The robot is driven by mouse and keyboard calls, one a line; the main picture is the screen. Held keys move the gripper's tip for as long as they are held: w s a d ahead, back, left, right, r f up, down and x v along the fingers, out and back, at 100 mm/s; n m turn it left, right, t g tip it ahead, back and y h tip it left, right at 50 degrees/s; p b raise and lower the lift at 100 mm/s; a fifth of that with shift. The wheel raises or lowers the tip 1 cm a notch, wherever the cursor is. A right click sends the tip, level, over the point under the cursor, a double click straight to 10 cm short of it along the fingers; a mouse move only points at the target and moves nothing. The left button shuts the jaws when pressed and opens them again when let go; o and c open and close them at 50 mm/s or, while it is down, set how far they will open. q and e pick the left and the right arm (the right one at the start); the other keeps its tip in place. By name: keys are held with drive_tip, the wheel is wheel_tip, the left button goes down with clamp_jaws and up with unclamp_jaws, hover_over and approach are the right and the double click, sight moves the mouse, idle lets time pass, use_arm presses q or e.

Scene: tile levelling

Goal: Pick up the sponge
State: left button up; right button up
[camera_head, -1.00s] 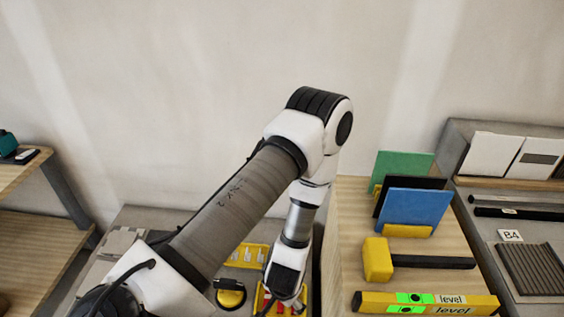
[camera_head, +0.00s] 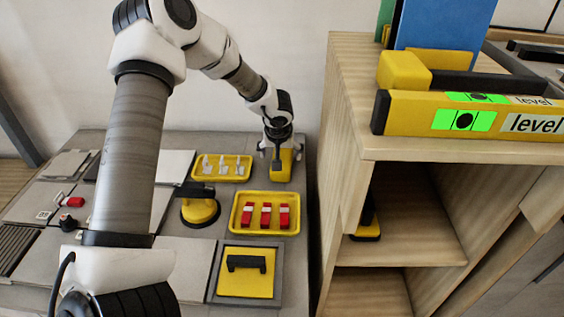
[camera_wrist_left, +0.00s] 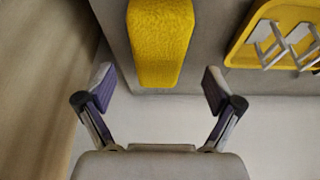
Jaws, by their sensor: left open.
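The yellow sponge (camera_head: 281,166) stands on the grey table at its back right, partly hidden behind my left gripper in the head view. In the left wrist view the sponge (camera_wrist_left: 160,42) is a textured yellow block at the top, ahead of the fingertips and roughly centred between them. My left gripper (camera_head: 277,155) is open, and its two purple-padded fingers (camera_wrist_left: 159,88) show apart with nothing between them. It does not appear to touch the sponge. My right gripper is not in view.
A yellow tray of grey clips (camera_head: 222,167) lies just left of the sponge. A yellow tray with red pieces (camera_head: 262,229) and a yellow suction cup (camera_head: 200,208) are nearer. A wooden shelf (camera_head: 350,110) with a yellow level (camera_head: 410,114) stands close on the right.

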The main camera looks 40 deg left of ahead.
use_arm(q)
drive_tip(key=b+x, duration=0.3)
drive_tip(key=x, duration=0.2)
drive_tip(key=shift+w, duration=0.1)
drive_tip(key=shift+w+f, duration=0.1)
drive_tip(key=shift+r, duration=0.2)
drive_tip(key=c, duration=1.1)
drive_tip(key=shift+c, duration=0.2)
